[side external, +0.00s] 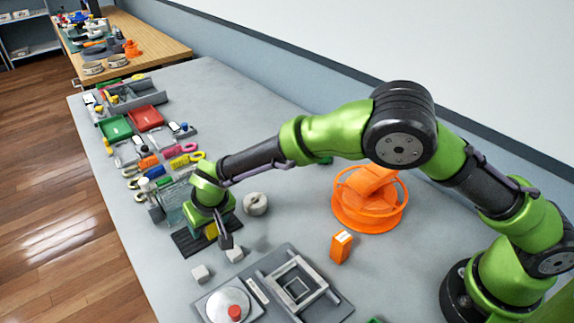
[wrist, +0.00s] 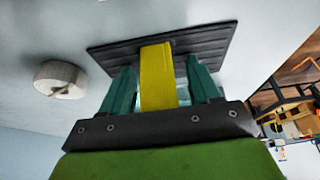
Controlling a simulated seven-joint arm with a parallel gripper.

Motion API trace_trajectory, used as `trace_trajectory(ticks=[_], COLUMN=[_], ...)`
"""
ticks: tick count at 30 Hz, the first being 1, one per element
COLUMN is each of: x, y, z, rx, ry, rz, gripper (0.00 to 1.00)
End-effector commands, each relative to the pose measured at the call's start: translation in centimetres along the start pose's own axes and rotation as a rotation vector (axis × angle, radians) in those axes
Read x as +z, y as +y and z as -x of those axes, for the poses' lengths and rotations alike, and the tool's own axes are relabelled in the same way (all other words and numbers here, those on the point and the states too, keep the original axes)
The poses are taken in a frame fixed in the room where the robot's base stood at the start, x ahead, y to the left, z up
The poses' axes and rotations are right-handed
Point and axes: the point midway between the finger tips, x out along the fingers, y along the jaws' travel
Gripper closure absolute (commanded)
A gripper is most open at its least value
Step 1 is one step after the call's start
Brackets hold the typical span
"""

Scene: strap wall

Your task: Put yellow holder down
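The yellow holder (wrist: 157,80) stands between the fingers of my gripper (wrist: 160,85) in the wrist view. Its far end meets or overlaps the ribbed black mat (wrist: 205,45); I cannot tell if it touches. Thin light gaps show between the holder and the teal fingers, clearest on the right, so the gripper looks slightly open around it. In the side external view my gripper (side external: 218,232) points down at the mat (side external: 187,242). Only a small patch of the yellow holder (side external: 211,230) shows there, mostly hidden by my gripper.
A round grey-white piece (side external: 255,204) lies right of the mat. Small pale blocks (side external: 201,273) lie in front. A grey fixture plate (side external: 262,290), an orange block (side external: 341,246) and an orange spool (side external: 370,200) stand to the right. Coloured tools and red and green trays (side external: 146,118) lie behind.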

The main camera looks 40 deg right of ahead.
Motion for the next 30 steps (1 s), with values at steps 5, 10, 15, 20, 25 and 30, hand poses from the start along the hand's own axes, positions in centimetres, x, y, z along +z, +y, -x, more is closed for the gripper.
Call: trace_trajectory(ticks=[5, 10, 15, 20, 25, 30], x=[-0.1, -0.2, -0.2, -0.2, -0.1, -0.5], y=[0.0, -0.1, -0.1, -0.1, 0.0, 1.0], z=[0.2, 2.0, 5.8, 9.1, 11.4, 13.0], rx=[0.0, -0.003, -0.004, -0.003, -0.001, -0.008], ry=[0.001, 0.002, 0.003, 0.002, 0.001, -0.003], rz=[0.0, 0.0, 0.0, -0.001, 0.001, -0.018], gripper=[0.38, 0.38, 0.38, 0.38, 0.38, 0.38])
